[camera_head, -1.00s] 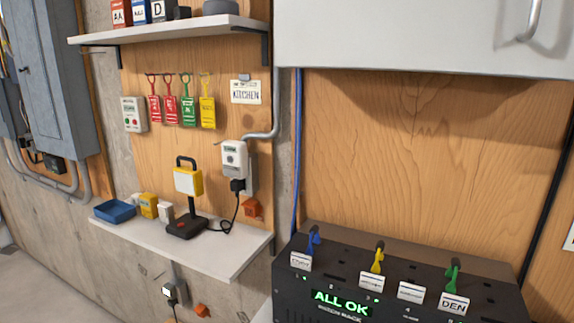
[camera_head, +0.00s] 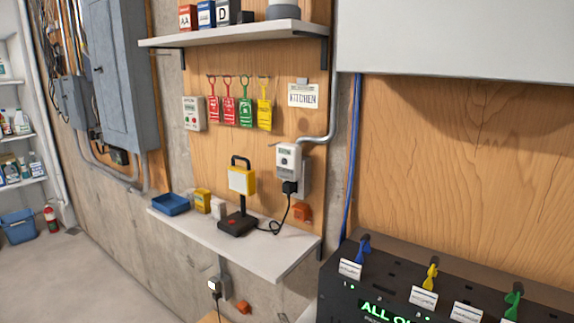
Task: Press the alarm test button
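No part in view is clearly marked as an alarm test button. A small white wall box (camera_head: 194,113) with a red and a green round spot hangs on the plywood left of the hanging tags; its lettering is too small to read. A white plug-in unit (camera_head: 288,160) with a small display sits on the wall outlet, with a black plug and cord below it. Neither of my grippers is in view.
A lower shelf (camera_head: 280,252) holds a blue tray (camera_head: 170,204), a yellow box (camera_head: 202,200) and a work lamp (camera_head: 241,190). A black rack (camera_head: 400,265) with coloured keys stands at lower right. Red, green and yellow tags (camera_head: 246,110) hang under the upper shelf (camera_head: 225,36). Open floor (camera_head: 70,280) is at left.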

